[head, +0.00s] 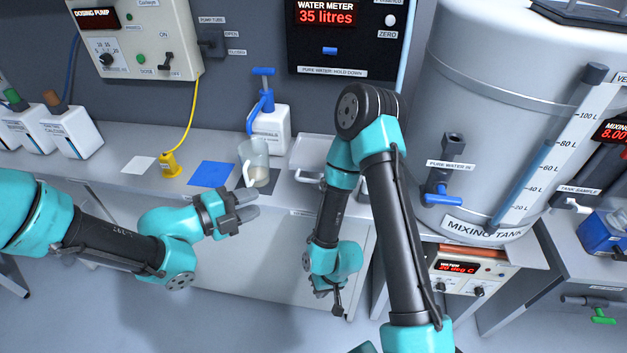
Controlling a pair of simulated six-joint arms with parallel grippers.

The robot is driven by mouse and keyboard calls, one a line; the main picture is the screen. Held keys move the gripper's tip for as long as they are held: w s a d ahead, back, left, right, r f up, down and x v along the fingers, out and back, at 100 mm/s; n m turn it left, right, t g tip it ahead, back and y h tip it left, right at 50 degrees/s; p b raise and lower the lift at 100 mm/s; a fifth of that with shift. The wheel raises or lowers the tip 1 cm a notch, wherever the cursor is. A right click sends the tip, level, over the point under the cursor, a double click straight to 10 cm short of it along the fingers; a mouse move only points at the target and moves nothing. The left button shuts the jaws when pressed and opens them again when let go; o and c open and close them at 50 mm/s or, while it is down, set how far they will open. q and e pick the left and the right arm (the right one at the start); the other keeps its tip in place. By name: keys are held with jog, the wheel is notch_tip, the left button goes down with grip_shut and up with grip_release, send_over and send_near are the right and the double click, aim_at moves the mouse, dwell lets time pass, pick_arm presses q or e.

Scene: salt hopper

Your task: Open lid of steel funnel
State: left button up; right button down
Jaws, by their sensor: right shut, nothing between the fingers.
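I cannot make out a steel funnel or its lid in the head view. The large grey mixing tank (480,120) stands at the right, with a dark frame (590,12) on its top cut off by the picture edge. My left gripper (252,204) is in front of the bench, close to the clear jug in the picture. Its two fingers stand apart with nothing seen between them. My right gripper (337,300) hangs low in front of the bench, pointing down, shut and empty. It is well away from the tank top.
A clear jug (257,165), a white bottle with a blue pump (270,130) and a metal tray (313,152) are on the bench. A blue valve (440,195) sticks out from the tank. White containers (75,132) stand at the left. The floor in front is clear.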

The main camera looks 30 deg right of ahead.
aim_at(311, 181)
pick_arm(q)
jog(key=shift+d, duration=0.1)
jog(key=d+f, duration=0.1)
jog(key=d, duration=0.4)
jog(key=w+d, duration=0.1)
jog(key=d, duration=0.5)
jog(key=w+d+f, duration=0.1)
jog(key=d, duration=0.4)
jog(key=shift+w+d+f, duration=0.1)
jog(key=shift+d+f, duration=0.25)
jog(key=shift+d, duration=0.05)
jog(key=shift+c, duration=0.5)
grip_shut()
